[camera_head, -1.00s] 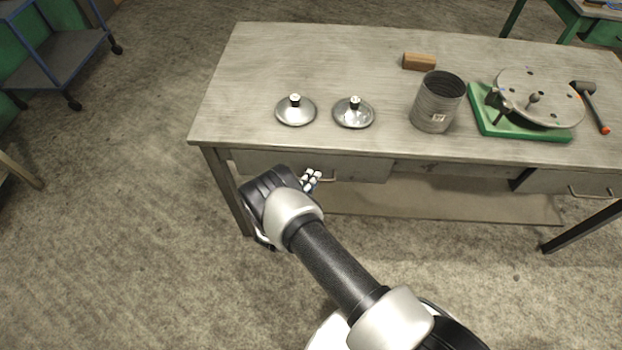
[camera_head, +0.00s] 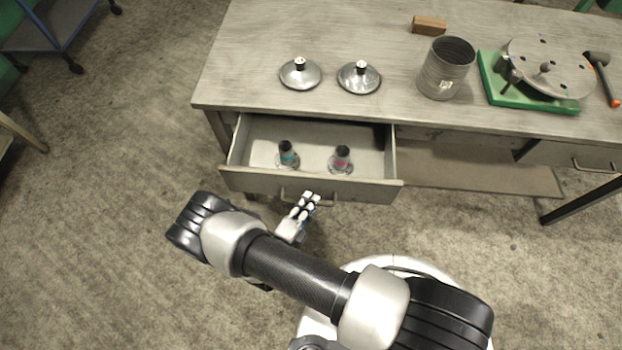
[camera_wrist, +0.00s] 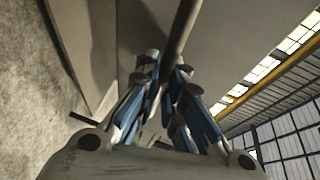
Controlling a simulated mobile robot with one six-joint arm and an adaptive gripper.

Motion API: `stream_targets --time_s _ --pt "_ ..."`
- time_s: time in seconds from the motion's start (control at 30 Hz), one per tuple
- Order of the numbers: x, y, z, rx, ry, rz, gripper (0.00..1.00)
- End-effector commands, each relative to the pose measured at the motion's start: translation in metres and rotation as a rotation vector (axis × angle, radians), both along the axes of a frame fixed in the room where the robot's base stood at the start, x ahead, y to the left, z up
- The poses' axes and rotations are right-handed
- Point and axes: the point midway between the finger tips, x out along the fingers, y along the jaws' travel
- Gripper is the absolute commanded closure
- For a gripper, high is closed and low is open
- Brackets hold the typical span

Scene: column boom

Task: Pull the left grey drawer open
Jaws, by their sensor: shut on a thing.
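The left grey drawer (camera_head: 250,185) stands pulled out from under the workbench in the head view. Inside it are two small bottle-like things with dark tops, one with a teal band (camera_head: 287,156) and one with a pink band (camera_head: 341,160), each on a round clear base. My gripper (camera_head: 308,203) is at the drawer's bar handle (camera_head: 328,202), in front of the drawer face. In the wrist view my gripper's fingers (camera_wrist: 166,85) are closed around the handle bar (camera_wrist: 182,30). Part of the handle is hidden by the fingers.
On the workbench top (camera_head: 245,70) are two metal lids (camera_head: 300,75) (camera_head: 359,79), a ribbed can (camera_head: 445,72), a wooden block (camera_head: 429,25), a green-based turntable (camera_head: 530,90) and a hammer (camera_head: 602,75). A right drawer (camera_head: 560,152) is shut.

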Motion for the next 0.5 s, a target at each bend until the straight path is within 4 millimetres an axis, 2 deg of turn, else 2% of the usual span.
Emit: stream_targets --time_s 0.03,0.2,0.5 --pt "-0.012 0.003 0.000 -0.001 -0.001 0.009 1.00" --pt "-0.045 0.004 0.000 0.000 -0.001 0.008 1.00" --pt "-0.075 0.004 0.000 0.001 0.000 0.003 1.00"
